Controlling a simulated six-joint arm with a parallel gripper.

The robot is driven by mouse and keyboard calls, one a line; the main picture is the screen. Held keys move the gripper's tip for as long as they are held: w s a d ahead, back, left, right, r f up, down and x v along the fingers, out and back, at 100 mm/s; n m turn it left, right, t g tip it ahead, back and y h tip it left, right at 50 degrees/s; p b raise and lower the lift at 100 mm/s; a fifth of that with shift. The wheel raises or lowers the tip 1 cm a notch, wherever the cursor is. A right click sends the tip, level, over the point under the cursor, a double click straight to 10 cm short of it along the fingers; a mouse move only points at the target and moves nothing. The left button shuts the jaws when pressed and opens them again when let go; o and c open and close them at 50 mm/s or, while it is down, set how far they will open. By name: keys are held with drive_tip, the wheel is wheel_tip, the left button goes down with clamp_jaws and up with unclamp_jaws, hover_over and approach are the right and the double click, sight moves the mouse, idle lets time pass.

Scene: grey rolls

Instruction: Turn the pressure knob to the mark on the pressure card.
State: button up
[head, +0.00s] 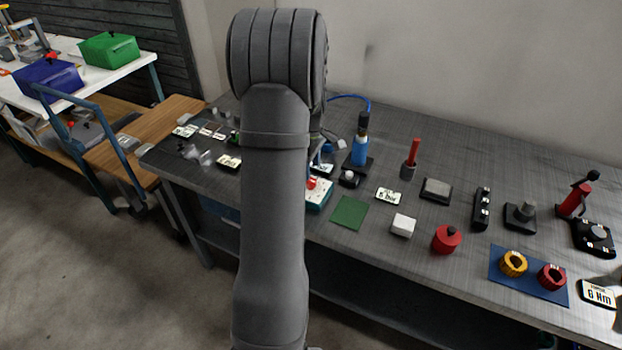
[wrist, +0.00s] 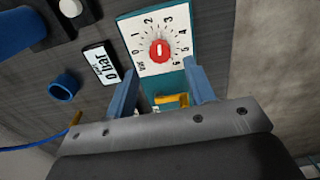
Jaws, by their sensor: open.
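The pressure knob (wrist: 160,50) is red with a white line, on a white dial plate (wrist: 135,33) numbered around it. Its line runs roughly up and down in the wrist view, near the 2 and 3; the exact reading is unclear. The knob also shows in the head view (head: 312,183), on a teal box (head: 318,207). The pressure card (wrist: 101,63) lies left of the dial in the wrist view; it seems to read "0 bar", tilted. My gripper (wrist: 161,68) is open, fingers apart and empty, with the knob just beyond the tips. My arm hides the gripper in the head view.
A blue ring (wrist: 63,87) lies near the card. A blue bottle (head: 359,151) and a white-knobbed black device (head: 349,179) stand close by. A green mat (head: 349,213) lies right of the teal box. A yellow part (wrist: 171,99) shows between my fingers on the box's side.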

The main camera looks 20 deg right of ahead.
wheel_tip(320, 180, down, 6)
drive_tip(key=shift+r, duration=0.1)
drive_tip(key=c, duration=1)
drive_tip(key=shift+o, duration=0.2)
